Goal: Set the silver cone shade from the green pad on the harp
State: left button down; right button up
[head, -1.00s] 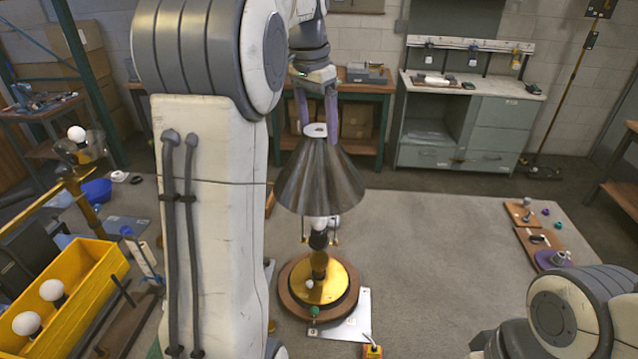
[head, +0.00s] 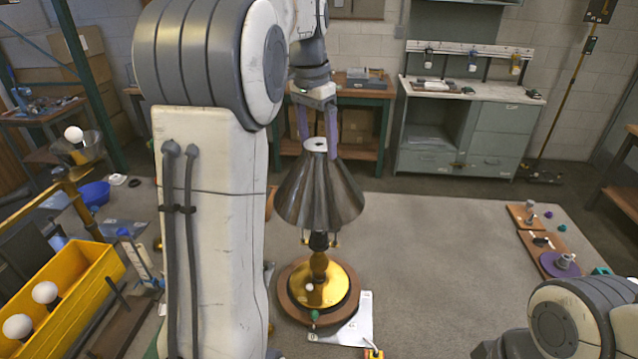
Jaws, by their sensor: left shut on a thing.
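The silver cone shade (head: 318,192) is in the middle of the head view, upright, narrow end up. My left gripper (head: 318,145) is shut on its top collar from above. The shade hangs over the brass lamp base (head: 322,287), which stands on a round wooden board. The shade covers the upper part of the lamp, and the harp is mostly hidden; only its lower ends show below the rim. I cannot tell whether the shade touches the harp. My right arm shows at the lower right, but its gripper is out of view. The green pad is not clearly visible.
A yellow bin (head: 65,300) with white bulbs stands at the lower left, near a blue bowl (head: 94,193). A white plate with a switch (head: 350,322) lies beside the lamp. Wooden boards with a purple disc (head: 558,264) lie at the right. The mat between is clear.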

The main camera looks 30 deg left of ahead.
aim_at(317, 157)
pick_arm(q)
jog(key=shift+f, duration=0.15)
jog(key=shift+f+b, duration=1.3)
jog(key=shift+f, duration=0.65)
jog(key=shift+f+b, duration=0.9)
jog(key=shift+f, duration=0.25)
jog(key=shift+f+b, duration=0.3)
jog(key=shift+f, duration=0.6)
dwell(0.7)
grip_release()
